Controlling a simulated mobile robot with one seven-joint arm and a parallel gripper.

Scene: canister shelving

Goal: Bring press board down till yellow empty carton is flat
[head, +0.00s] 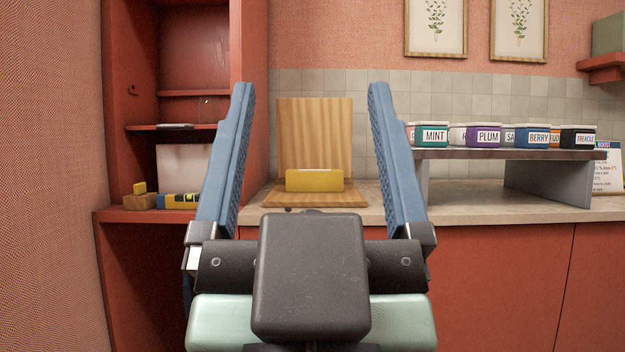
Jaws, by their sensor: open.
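The press board (315,132) is a striped wooden panel standing upright at the back of a flat wooden base (315,198) on the counter. The yellow carton (314,181) sits on the base in front of the upright board and still has its height. My gripper (310,95) is open and empty, its two blue fingers wide apart and pointing up in the picture. The board and carton show between the fingers, farther off. I see no contact between the fingers and either of them.
On the right, a raised shelf (500,154) on the counter holds several labelled canisters, such as mint (432,134) and plum (483,136). A red cabinet (170,108) stands on the left. The counter around the wooden base looks mostly clear.

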